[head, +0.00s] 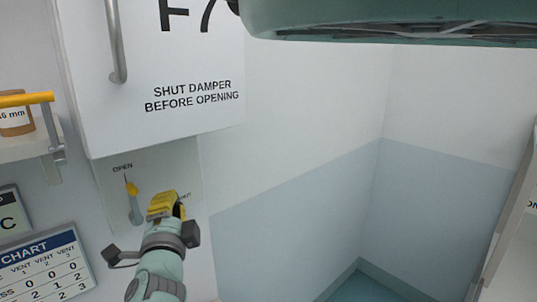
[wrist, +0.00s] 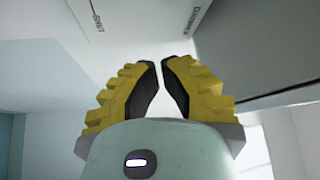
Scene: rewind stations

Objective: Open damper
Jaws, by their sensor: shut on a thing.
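The damper plate (head: 181,163) is a pale panel on the left wall, marked OPEN at its upper left and SHUT at its right. The damper lever (head: 136,212) has a grey shaft and a yellow end, which points up towards OPEN. My gripper (head: 163,203) is in front of the plate, just right of the lever and beside the SHUT mark, with a gap showing between them. In the wrist view, the yellow fingers of my gripper (wrist: 161,68) lean together at the tips. I cannot make out what is between them. My gripper hides part of the plate.
Above the plate is a white cabinet door (head: 180,65) with a bar handle (head: 117,45) and the words SHUT DAMPER BEFORE OPENING. The floor at lower right is clear.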

